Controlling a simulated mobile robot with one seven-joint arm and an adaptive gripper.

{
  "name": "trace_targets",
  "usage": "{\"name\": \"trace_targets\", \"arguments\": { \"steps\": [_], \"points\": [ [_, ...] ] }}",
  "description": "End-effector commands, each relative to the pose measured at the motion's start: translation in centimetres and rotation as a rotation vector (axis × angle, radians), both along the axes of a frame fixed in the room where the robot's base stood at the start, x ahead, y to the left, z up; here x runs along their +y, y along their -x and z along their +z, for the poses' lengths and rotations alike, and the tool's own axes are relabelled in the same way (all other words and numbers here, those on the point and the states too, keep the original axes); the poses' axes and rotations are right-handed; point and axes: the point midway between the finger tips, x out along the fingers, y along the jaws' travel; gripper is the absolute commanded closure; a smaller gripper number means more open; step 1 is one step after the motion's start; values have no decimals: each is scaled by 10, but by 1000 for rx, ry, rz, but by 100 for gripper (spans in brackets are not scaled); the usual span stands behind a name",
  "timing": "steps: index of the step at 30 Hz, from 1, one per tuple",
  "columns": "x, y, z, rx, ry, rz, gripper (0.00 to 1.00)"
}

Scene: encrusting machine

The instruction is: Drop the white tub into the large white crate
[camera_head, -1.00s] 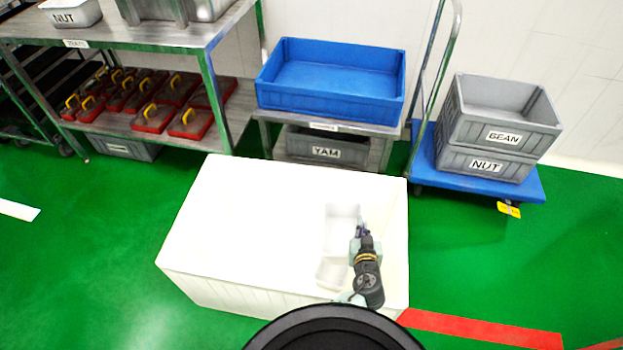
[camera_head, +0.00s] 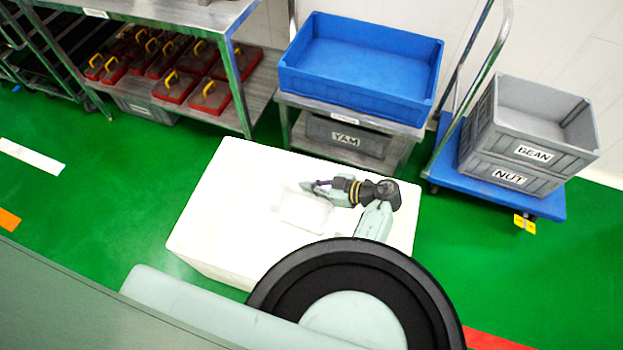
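The large white crate (camera_head: 221,208) stands on the green floor in the middle of the head view. The white tub (camera_head: 304,211) shows as a pale rounded shape within the crate's outline, hard to pick out against the white walls. My gripper (camera_head: 309,187) points left over the crate, with its fingertips at the tub's far edge. I cannot tell whether the fingers touch the tub or whether they are open or shut. I also cannot tell whether the tub rests on the crate's bottom. My arm hides the crate's near right part.
A blue bin (camera_head: 358,85) sits on a low metal stand behind the crate, above a grey YAM bin (camera_head: 347,141). Grey bins (camera_head: 521,146) are stacked on a blue trolley (camera_head: 449,167) at right. A metal shelf (camera_head: 262,84) with red tools stands back left.

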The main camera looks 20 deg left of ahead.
Motion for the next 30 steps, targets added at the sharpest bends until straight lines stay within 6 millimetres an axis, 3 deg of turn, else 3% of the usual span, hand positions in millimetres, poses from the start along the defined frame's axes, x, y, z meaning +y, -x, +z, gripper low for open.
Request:
{"name": "trace_targets", "arguments": {
  "steps": [15,27,30],
  "points": [
    [0,0,-54,-1,1,-4,100],
    [0,0,-56,0,0,-4,100],
    [0,0,-56,-1,1,-4,92]
  ]
}}
